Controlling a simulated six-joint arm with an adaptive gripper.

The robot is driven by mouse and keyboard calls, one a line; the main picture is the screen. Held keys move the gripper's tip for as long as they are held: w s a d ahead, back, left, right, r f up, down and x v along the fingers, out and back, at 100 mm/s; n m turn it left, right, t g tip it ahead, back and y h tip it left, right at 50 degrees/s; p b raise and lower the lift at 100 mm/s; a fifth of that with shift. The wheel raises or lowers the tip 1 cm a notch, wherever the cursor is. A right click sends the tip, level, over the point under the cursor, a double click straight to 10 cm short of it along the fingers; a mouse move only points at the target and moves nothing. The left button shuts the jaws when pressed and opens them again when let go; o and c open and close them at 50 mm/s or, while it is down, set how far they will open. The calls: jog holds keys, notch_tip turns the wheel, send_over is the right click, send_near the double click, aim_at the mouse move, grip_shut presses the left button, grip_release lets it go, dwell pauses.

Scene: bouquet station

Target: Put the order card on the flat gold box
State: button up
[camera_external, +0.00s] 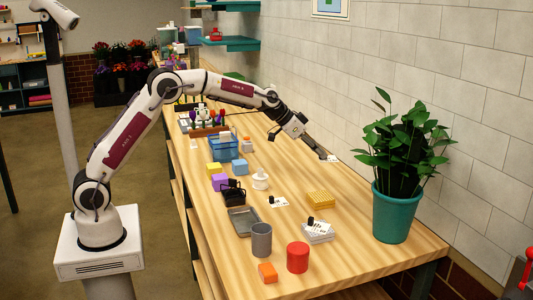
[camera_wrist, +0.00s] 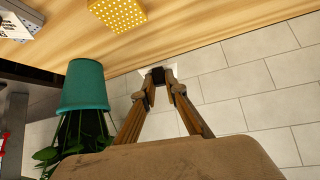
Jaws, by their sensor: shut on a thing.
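My gripper (camera_external: 326,157) is shut on a small white card (camera_external: 334,158) and holds it up near the wall, past the table's back edge. In the wrist view my fingertips (camera_wrist: 160,88) close on a black grip block (camera_wrist: 158,74); the pale card behind it is hard to tell from the wall. I take this as the order card, but its print is not readable. The flat gold box (camera_external: 320,199) lies on the table, nearer the camera than my gripper, with nothing on it. Its dotted top also shows in the wrist view (camera_wrist: 118,13).
A white card with a black grip (camera_external: 281,202) lies on the table left of the gold box. Another card lies on a grey box (camera_external: 318,238). A potted plant (camera_external: 392,212) stands right of the gold box. A red cylinder (camera_external: 298,257) and grey cup (camera_external: 261,240) stand in front.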

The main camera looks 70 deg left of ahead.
jog(key=shift+m+h, duration=0.6)
jog(key=shift+m, duration=0.2)
jog(key=shift+s+d+f, duration=0.25)
jog(key=shift+s+d, duration=0.4)
jog(key=shift+s, duration=0.05)
jog(key=shift+s+d+f, duration=0.3)
jog(key=shift+s+d, duration=0.35)
jog(key=shift+d, duration=0.05)
jog(key=shift+s+d+f, duration=0.25)
jog(key=shift+s+d, duration=0.4)
jog(key=shift+s, duration=0.05)
jog(key=shift+g, duration=0.3)
send_over(321, 196)
jog(key=s+a, duration=0.1)
jog(key=s, duration=0.2)
jog(key=shift+a+f, duration=0.15)
jog(key=shift+f, duration=2.95)
jog(key=shift+f, duration=0.15)
jog(key=shift+f, duration=1.75)
jog(key=shift+f, duration=0.1)
